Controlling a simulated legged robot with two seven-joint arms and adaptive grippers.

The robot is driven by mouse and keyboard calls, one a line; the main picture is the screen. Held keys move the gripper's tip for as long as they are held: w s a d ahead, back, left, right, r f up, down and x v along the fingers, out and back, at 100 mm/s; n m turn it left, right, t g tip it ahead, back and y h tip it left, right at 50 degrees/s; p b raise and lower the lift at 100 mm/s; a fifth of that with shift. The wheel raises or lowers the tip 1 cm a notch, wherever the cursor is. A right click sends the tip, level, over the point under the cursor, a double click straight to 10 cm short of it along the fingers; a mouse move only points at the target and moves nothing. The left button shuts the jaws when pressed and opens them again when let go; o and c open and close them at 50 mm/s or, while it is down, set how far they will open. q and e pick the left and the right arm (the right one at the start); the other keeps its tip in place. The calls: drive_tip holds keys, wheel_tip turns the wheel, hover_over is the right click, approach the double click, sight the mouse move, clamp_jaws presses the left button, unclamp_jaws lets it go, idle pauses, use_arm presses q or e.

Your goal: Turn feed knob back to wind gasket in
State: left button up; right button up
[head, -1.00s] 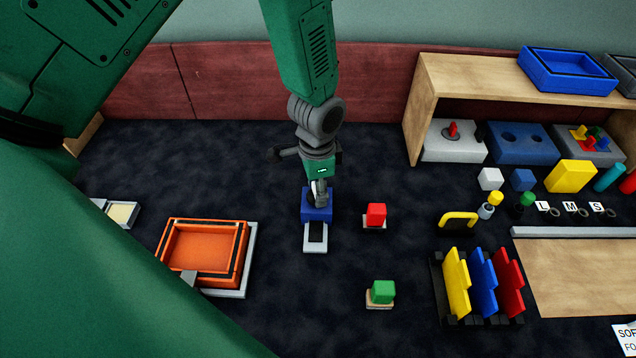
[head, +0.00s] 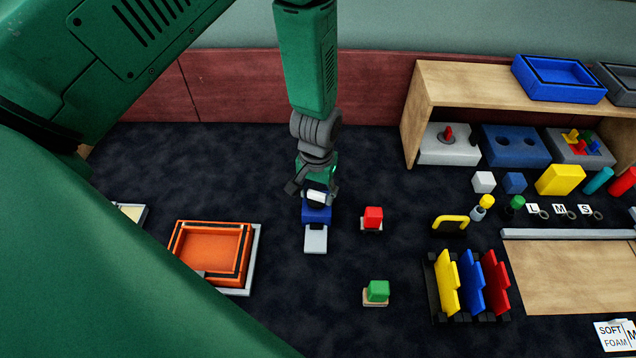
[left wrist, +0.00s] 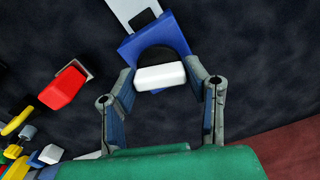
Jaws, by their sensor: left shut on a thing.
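The feed unit is a blue box (head: 316,215) on the dark table; it also shows in the left wrist view (left wrist: 158,38). A white bar-shaped knob (left wrist: 160,77) sits in front of a dark round part on the box. My left gripper (head: 315,193) is at the box's far side. In the left wrist view its two fingers (left wrist: 160,80) are at the ends of the white knob, shut on it. A pale flat plate (head: 315,240) sticks out of the box's near side. I cannot clearly tell the gasket from this plate. My right gripper is not in view.
A red block (head: 373,214) stands close right of the box, and a green block (head: 377,290) nearer. An orange tray (head: 215,262) lies to the left. A rack of coloured plates (head: 467,285) and a wooden shelf (head: 515,83) stand right.

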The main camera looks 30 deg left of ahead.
sight(318, 192)
use_arm(q)
drive_tip(key=shift+w+n+p, duration=0.1)
drive_tip(key=shift+n+p, duration=0.35)
drive_tip(key=shift+n, duration=1.55)
drive_tip(key=o, duration=1.1)
drive_tip(key=shift+o, duration=0.2)
wheel_tip(318, 192, up, 12)
drive_tip(key=shift+f, duration=0.1)
